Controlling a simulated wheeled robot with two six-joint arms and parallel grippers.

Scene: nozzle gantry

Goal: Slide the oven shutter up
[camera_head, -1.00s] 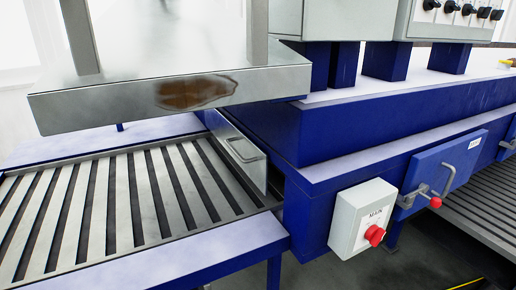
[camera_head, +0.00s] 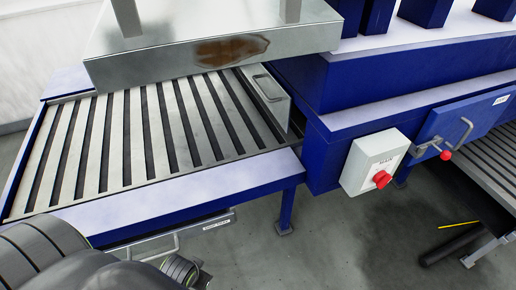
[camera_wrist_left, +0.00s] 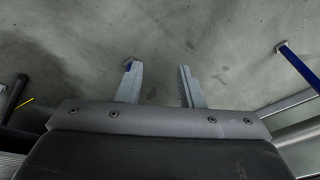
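A grey metal shutter plate (camera_head: 279,106) with a bar handle (camera_head: 264,88) stands upright at the end of the slatted bed, against the blue oven body (camera_head: 350,85). Its lower edge is down near the slats. My left arm shows at the lower left of the head view, well away from the shutter. My left gripper (camera_wrist_left: 160,80) shows in the left wrist view, with its two fingers apart and nothing between them, over bare floor. My right gripper is in neither view.
A metal hood (camera_head: 210,55) with a brown stain hangs over the slatted bed (camera_head: 130,140). A white switch box (camera_head: 368,155) with a red knob and a blue door (camera_head: 470,125) with a handle are on the oven front. Open concrete floor (camera_head: 330,235) lies in front.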

